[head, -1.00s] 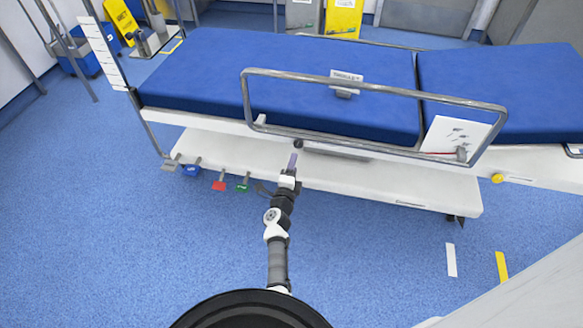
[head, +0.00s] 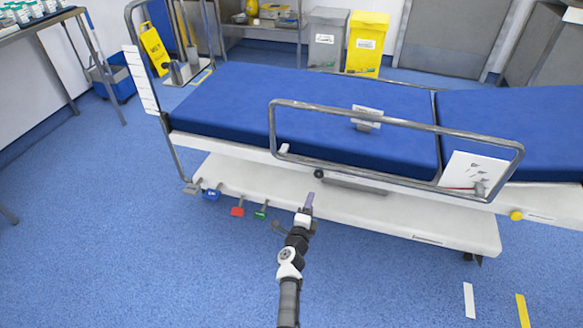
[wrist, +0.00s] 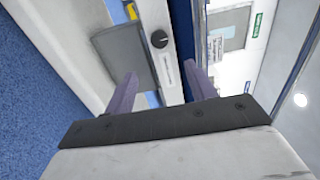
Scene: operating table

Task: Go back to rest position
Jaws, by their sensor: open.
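My gripper (head: 309,203) is stretched out in front of the near side of the operating table, below its side rail in the head view. In the wrist view my gripper (wrist: 158,88) shows two purple fingers spread apart with nothing between them. Past the fingers are the table's white side, a black knob (wrist: 159,39) and a grey panel (wrist: 124,55). The operating table has a blue mattress (head: 240,95) and a white base shelf (head: 400,215). I cannot tell from the head view how far the fingertips are from the table.
The raised metal side rail (head: 400,122) runs along the near side. Blue, red (head: 238,211) and green pedals stick out low at the left. A yellow bin (head: 366,45) and a grey bin (head: 326,40) stand behind. The blue floor (head: 130,250) at the left front is clear.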

